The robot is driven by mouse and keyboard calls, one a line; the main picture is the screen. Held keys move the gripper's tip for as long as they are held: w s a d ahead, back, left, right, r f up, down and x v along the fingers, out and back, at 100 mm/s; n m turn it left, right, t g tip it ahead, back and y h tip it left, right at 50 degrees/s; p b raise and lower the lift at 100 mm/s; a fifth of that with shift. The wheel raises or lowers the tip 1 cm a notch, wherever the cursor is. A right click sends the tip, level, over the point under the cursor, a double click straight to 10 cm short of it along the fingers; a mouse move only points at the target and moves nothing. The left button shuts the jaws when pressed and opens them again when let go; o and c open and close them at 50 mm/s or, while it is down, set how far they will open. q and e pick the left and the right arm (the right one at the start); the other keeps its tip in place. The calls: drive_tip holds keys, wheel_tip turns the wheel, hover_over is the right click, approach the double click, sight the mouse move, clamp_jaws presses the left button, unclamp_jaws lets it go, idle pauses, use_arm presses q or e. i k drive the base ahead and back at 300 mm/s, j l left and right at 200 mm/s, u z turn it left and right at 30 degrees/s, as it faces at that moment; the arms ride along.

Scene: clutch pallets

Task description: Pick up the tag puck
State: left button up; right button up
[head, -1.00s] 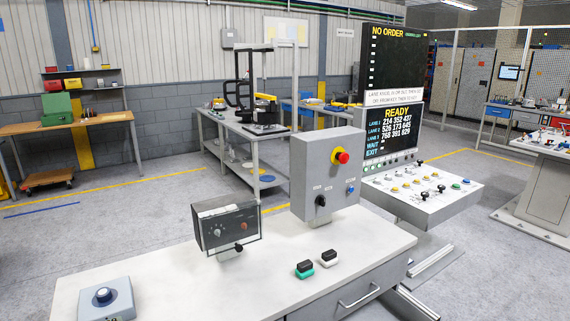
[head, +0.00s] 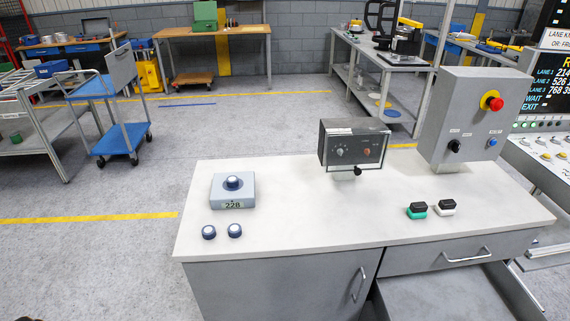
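Two small round pucks, dark blue with pale tops, lie side by side on the white bench top (head: 300,215). The left puck (head: 209,232) and the right puck (head: 235,230) are just in front of a grey-blue box (head: 218,190) marked 228. A similar round piece (head: 232,182) sits on top of that box. I cannot tell which of these is the tag puck.
A dark dial box (head: 354,146) stands at the bench's back. A grey switch box (head: 468,120) with a red button is to its right. A green-and-black piece (head: 417,210) and a white-and-black piece (head: 446,207) lie front right. The bench's middle is clear.

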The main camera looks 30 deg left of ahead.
sight(233, 180)
drive_tip(key=j+u, duration=0.15)
drive_tip(key=u, duration=0.2)
drive_tip(key=j+u, duration=0.1)
drive_tip(key=u, duration=0.25)
drive_tip(key=i+j+u, duration=0.1)
drive_tip(key=u, duration=0.25)
